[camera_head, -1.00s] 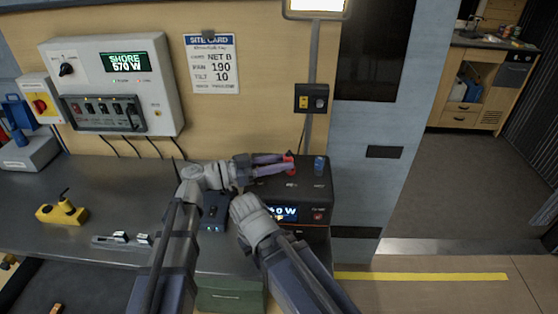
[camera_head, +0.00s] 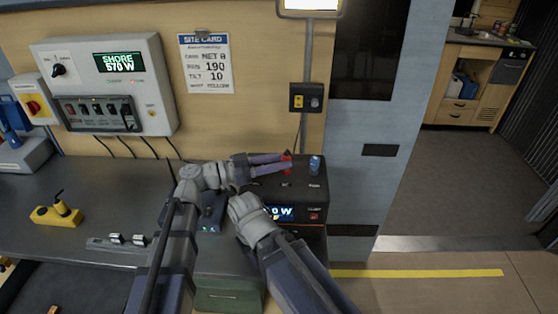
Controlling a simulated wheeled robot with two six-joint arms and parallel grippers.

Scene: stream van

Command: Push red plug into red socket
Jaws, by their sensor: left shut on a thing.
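The red plug (camera_head: 286,163) is at the top of the black power box, upright. My left gripper (camera_head: 284,165) reaches in from the left, its fingers shut on the red plug. The red socket is hidden under the plug and fingers, and I cannot tell how deep the plug sits. A blue plug or socket (camera_head: 315,165) stands just right of it on the same black box (camera_head: 318,197). My right arm comes up from the bottom to the front of the box; its wrist is near the lit display, and its fingertips cannot be made out.
The grey bench (camera_head: 120,195) holds a yellow tool (camera_head: 57,212) at left. The white shore panel (camera_head: 150,75), a site card (camera_head: 206,64) and a wall switch (camera_head: 307,98) are on the back wall. Free floor lies at right beyond the blue-grey partition.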

